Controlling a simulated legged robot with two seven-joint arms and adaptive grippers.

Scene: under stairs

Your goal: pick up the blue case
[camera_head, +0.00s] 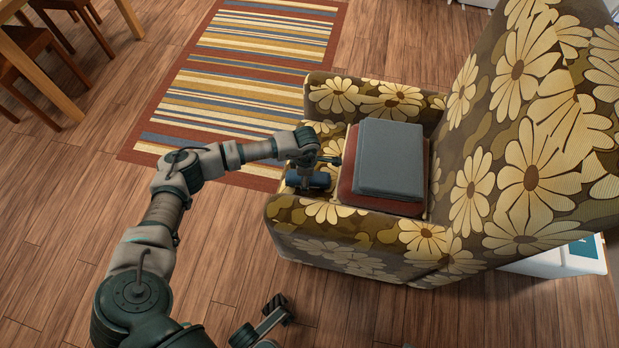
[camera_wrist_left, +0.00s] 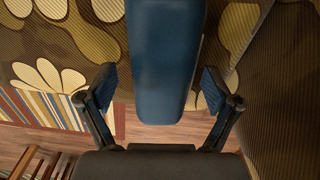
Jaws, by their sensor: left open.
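The blue case (camera_head: 308,180) is a small dark blue object at the front of the armchair's near side, partly hidden by my left gripper (camera_head: 318,163). In the left wrist view the blue case (camera_wrist_left: 165,60) is large, with a rounded end. It lies between the two fingers of my left gripper (camera_wrist_left: 158,82), which are spread open with a gap visible on each side. The far end of the case is cut off by the top of that view. Part of my right gripper (camera_head: 262,322) shows at the bottom of the head view; its jaws are unclear.
A floral armchair (camera_head: 345,248) bears a grey-blue box (camera_head: 390,158) on top of a dark red one (camera_head: 350,193), close to the left gripper. A striped rug (camera_head: 235,95) lies beyond. Wooden chairs (camera_head: 30,60) stand at top left. The wooden floor (camera_head: 60,220) at left is clear.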

